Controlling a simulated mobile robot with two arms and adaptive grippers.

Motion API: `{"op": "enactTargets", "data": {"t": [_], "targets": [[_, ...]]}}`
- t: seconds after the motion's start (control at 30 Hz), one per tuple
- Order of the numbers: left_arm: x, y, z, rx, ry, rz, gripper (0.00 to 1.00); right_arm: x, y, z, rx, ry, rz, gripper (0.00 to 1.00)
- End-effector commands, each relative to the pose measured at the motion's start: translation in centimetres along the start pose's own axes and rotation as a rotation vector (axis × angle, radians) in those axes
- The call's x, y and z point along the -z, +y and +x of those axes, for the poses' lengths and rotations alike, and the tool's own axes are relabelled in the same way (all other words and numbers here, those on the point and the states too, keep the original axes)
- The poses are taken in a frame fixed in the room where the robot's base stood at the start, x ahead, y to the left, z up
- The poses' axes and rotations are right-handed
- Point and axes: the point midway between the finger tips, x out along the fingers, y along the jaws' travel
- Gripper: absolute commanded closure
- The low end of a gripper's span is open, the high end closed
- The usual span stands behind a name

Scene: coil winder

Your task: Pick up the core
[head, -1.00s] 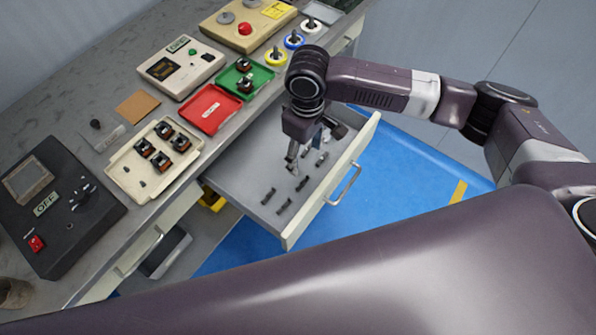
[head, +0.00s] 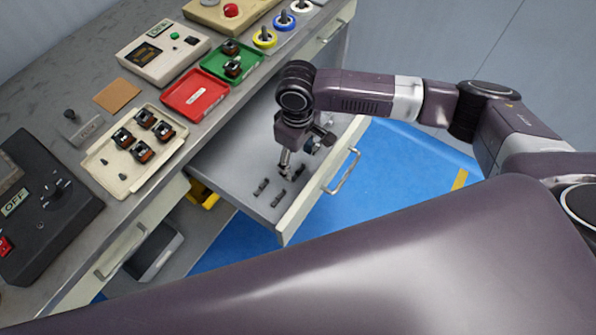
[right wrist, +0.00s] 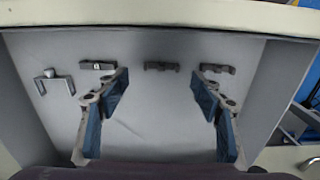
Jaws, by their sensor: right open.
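Several small dark core pieces lie in a row in the open grey drawer (head: 240,170). In the head view, one core piece (head: 261,186) and another (head: 278,199) lie just below my right gripper (head: 284,171). The right wrist view shows dark pieces near the drawer's far wall, one at the middle (right wrist: 162,66) and one at the right (right wrist: 217,68). My right gripper (right wrist: 159,78) is open and empty. The middle piece shows beyond and between its fingertips, with no contact visible. My left gripper is out of view.
A U-shaped metal piece (right wrist: 52,82) lies at the drawer's left side in the wrist view. The drawer front has a handle (head: 342,172). On the bench stand a cream tray (head: 103,180) with wound parts, a red tray (head: 180,108) and a green tray (head: 212,70).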

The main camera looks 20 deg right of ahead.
Motion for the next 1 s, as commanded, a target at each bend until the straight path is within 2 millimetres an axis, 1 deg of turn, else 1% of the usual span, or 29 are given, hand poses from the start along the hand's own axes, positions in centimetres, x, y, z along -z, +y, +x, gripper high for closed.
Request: {"op": "enactTargets", "data": {"t": [0.13, 0.23, 0.33, 0.53, 0.87, 0.9, 1.0], "targets": [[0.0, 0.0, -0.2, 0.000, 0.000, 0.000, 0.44, 0.1, -0.3, 2.4, 0.001, -0.003, 0.000, 0.40], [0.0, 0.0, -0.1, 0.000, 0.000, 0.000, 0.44, 0.1, -0.2, 3.5, 0.001, -0.001, 0.000, 0.40], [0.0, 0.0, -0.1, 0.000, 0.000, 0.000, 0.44, 0.1, -0.2, 3.9, 0.000, -0.001, 0.000, 0.40], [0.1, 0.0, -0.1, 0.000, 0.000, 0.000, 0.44, 0.1, -0.2, 3.9, 0.000, 0.000, 0.000, 0.40], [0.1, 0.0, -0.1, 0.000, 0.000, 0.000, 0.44, 0.1, -0.2, 3.9, 0.000, 0.000, 0.000, 0.76], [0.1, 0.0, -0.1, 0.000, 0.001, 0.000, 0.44, 0.1, -0.2, 3.9, 0.000, 0.000, 0.000, 0.78], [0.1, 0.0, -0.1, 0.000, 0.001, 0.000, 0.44, 0.1, -0.2, 3.9, 0.000, 0.000, 0.000, 0.78]]}}
